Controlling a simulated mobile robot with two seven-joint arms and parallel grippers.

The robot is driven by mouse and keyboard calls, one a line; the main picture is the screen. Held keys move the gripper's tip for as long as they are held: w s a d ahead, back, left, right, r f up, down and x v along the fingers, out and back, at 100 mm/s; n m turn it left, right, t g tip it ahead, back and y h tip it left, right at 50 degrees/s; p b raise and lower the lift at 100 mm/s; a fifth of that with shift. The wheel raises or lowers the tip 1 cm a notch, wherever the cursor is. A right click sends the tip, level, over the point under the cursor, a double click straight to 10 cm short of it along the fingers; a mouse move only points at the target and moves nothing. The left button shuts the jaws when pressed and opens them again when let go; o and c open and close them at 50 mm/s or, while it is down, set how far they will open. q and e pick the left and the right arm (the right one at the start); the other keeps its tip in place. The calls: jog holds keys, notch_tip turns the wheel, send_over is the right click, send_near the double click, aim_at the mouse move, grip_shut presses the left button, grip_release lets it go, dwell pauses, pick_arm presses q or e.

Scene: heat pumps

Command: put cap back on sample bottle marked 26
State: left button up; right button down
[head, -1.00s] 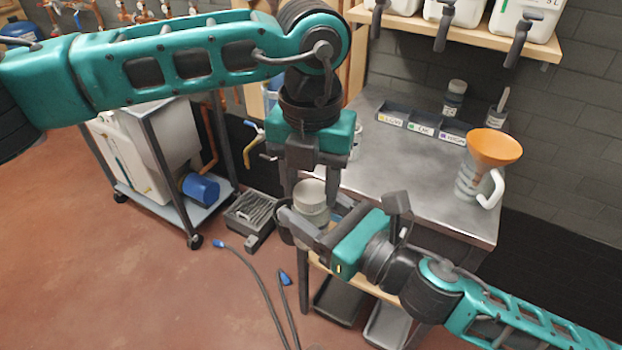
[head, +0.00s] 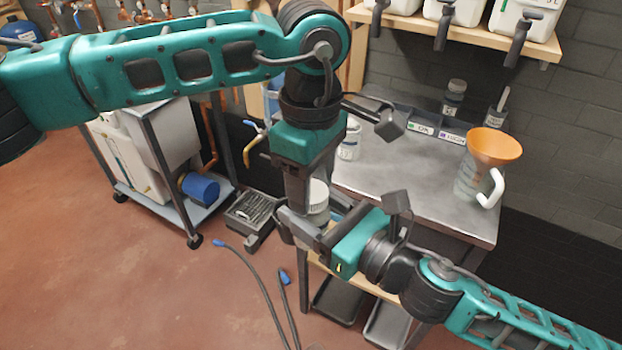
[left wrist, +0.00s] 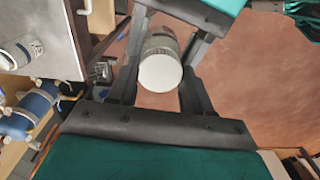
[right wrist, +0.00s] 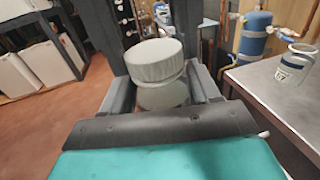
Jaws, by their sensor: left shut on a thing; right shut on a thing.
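A wide white ribbed cap (right wrist: 155,60) sits on top of a translucent sample bottle (right wrist: 163,97) in the right wrist view. Whether it is fully seated cannot be told. My right gripper (head: 312,222) is shut on the bottle from the side and holds it upright in front of the bench. My left gripper (head: 312,190) points down from above, its fingers shut on the cap. In the left wrist view the cap (left wrist: 160,74) shows as a white disc between the fingers. The number on the held bottle is not readable.
Another white labelled bottle (head: 349,140) stands on the metal bench (head: 410,180). An orange funnel (head: 495,146) in a jug, a small dark bottle (head: 454,97) and a labelled divided tray (head: 425,128) are also there. A wheeled cart (head: 165,205) stands at left.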

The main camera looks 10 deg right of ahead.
pick_arm(q)
jog(key=o, duration=1.2)
jog(key=shift+o, duration=0.2)
jog(key=shift+r, duration=0.15)
notch_tip(320, 180, up, 12)
jog(key=shift+f, duration=0.2)
